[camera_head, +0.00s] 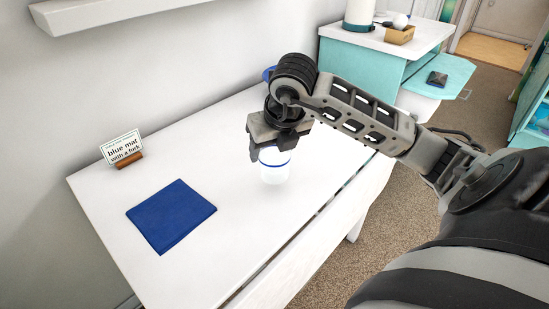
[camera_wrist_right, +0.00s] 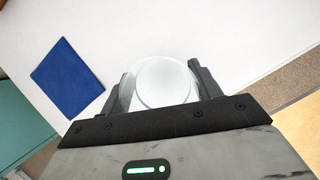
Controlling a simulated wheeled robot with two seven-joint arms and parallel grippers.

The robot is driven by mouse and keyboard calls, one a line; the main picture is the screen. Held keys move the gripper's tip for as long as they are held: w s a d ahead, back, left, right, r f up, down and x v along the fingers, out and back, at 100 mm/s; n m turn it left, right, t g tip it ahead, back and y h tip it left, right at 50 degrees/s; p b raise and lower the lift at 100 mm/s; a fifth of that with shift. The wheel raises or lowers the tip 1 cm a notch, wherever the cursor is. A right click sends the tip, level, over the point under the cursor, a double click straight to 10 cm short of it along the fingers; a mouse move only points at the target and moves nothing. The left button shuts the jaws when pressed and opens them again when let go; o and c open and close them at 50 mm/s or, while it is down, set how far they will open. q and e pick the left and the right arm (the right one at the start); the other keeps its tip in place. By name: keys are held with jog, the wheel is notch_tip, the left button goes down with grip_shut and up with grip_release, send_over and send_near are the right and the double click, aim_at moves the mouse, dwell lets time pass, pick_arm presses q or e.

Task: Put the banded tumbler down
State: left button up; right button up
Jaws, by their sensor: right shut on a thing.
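The banded tumbler (camera_head: 275,169) is a whitish, see-through cup with a blue band near its top. My right gripper (camera_head: 277,148) comes down from above and is shut on it. In the right wrist view the tumbler (camera_wrist_right: 163,83) sits between the two fingers of the gripper (camera_wrist_right: 165,88). The tumbler is upright over the white table (camera_head: 240,240); I cannot tell whether its base touches the surface. My left gripper is not in view.
A blue mat (camera_head: 171,215) lies flat and bare on the table, left of the tumbler. A sign (camera_head: 122,148) reading "blue mat with a fork" stands behind it. A blue object (camera_head: 269,73) is partly hidden behind my right arm. The table between tumbler and mat is clear.

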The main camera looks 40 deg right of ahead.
aim_at(275, 160)
jog(key=f, duration=0.4)
jog(key=shift+w+d, duration=0.2)
jog(key=shift+d, duration=0.2)
jog(key=shift+f, duration=0.15)
jog(key=o, duration=1.1)
